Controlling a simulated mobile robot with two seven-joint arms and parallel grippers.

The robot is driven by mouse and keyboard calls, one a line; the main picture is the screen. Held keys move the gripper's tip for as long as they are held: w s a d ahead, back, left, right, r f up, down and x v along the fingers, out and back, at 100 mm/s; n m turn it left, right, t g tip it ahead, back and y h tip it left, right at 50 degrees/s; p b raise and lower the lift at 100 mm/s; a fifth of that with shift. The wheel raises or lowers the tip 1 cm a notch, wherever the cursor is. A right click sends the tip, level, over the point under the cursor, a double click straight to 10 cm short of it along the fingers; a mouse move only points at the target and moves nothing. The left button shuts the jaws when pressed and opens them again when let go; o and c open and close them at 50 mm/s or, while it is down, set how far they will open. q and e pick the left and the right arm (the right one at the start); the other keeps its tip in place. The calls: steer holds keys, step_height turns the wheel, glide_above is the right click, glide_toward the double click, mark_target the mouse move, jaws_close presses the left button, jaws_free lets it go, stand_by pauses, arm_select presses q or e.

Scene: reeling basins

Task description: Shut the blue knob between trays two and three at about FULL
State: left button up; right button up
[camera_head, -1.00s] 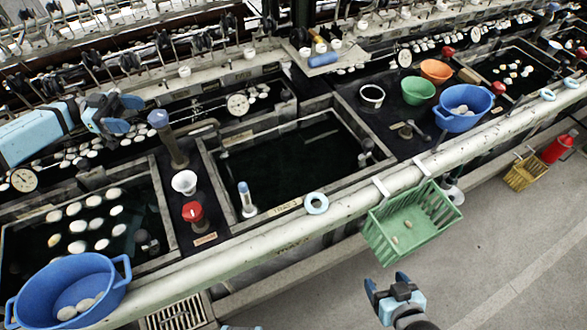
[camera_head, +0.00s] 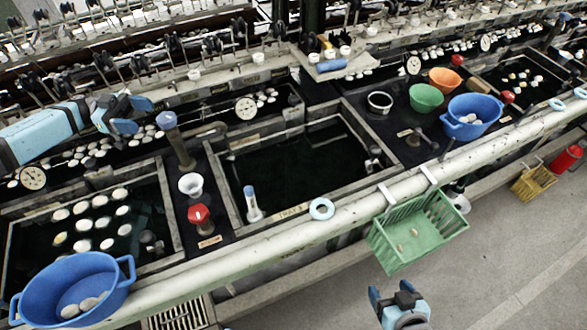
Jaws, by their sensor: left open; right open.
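The blue knob (camera_head: 167,121) tops an upright grey post on the dark strip between the left tray (camera_head: 168,205) and the tray labelled TRAY 3 (camera_head: 291,211). My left gripper (camera_head: 139,114) is open and empty. It appears just left of the blue knob, with its fingers pointing toward it and a small gap in the picture. A level mark for FULL is too small to read. My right gripper (camera_head: 391,291) is open and empty at the bottom, over the floor in front of the green basket.
A red knob (camera_head: 199,215) and white cup (camera_head: 190,184) stand on the same strip. A blue-capped tube (camera_head: 251,203) stands in TRAY 3's near left corner. A blue basin (camera_head: 75,280), a pale rail (camera_head: 240,262) and a green basket (camera_head: 418,232) line the front.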

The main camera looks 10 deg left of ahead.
arm_select(q)
steer(key=shift+s, duration=0.1)
steer(key=n+t+y+p, duration=0.2)
steer(key=n+t+p, duration=0.35)
steer(key=t, duration=0.35)
glide_toward(165, 116)
steer(key=p+x, duration=0.2)
steer(key=x, duration=0.7)
steer(key=shift+d, duration=0.1)
steer(key=shift+d+f+n, duration=0.1)
steer(key=shift+d+n, duration=0.15)
steer(key=shift+d, duration=0.15)
steer(key=c, duration=0.9)
